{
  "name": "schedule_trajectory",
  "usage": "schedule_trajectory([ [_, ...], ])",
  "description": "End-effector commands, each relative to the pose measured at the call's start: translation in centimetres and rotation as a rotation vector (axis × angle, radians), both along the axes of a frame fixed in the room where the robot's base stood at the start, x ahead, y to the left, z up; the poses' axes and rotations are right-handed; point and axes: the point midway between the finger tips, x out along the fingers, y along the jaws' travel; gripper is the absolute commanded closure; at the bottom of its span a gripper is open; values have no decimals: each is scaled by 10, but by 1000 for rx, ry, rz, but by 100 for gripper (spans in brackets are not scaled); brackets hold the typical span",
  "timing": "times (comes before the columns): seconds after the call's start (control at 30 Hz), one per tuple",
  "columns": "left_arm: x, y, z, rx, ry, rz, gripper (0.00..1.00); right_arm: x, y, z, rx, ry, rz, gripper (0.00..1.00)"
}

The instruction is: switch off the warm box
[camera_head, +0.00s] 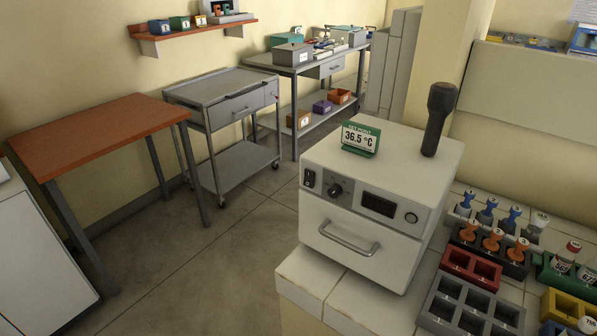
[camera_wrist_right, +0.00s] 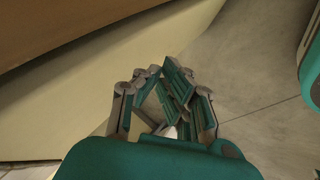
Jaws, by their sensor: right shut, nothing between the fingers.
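The warm box (camera_head: 375,195) is a white box on the tiled bench at the right of the head view. Its front has a dark rocker switch (camera_head: 310,178) at the left, a round black knob (camera_head: 334,190), a dark display (camera_head: 379,204) and a small round button (camera_head: 411,218). Below is a door with a bar handle (camera_head: 349,240), and the door is shut. The switch's position is too small to tell. My right gripper (camera_wrist_right: 165,92) shows only in the right wrist view, shut and empty, away from the box. My left gripper is not in view.
A green-framed 36.5 °C sign (camera_head: 361,136) and an upright black object (camera_head: 438,118) stand on the box. Racks with coloured-top items (camera_head: 480,262) crowd the bench at its right. The floor (camera_head: 225,262) at left is clear, before an orange-topped table (camera_head: 95,135) and grey cart (camera_head: 222,95).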

Motion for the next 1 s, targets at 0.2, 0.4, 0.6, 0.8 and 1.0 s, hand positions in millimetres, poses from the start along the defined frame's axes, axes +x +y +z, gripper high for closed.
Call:
schedule_trajectory([
  [0.2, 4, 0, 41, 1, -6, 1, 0, 82, 72, 244, -182, -422, 228, 100],
  [0.4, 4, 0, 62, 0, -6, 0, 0, 85, 94, 418, -309, -713, 273, 100],
  [0.6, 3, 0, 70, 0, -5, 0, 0, 71, 93, 497, -364, -843, 260, 100],
  [0.8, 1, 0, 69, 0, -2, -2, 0, 69, 93, 505, -371, -859, 256, 100],
  [1.0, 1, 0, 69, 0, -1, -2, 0, 70, 93, 505, -370, -858, 256, 100],
])
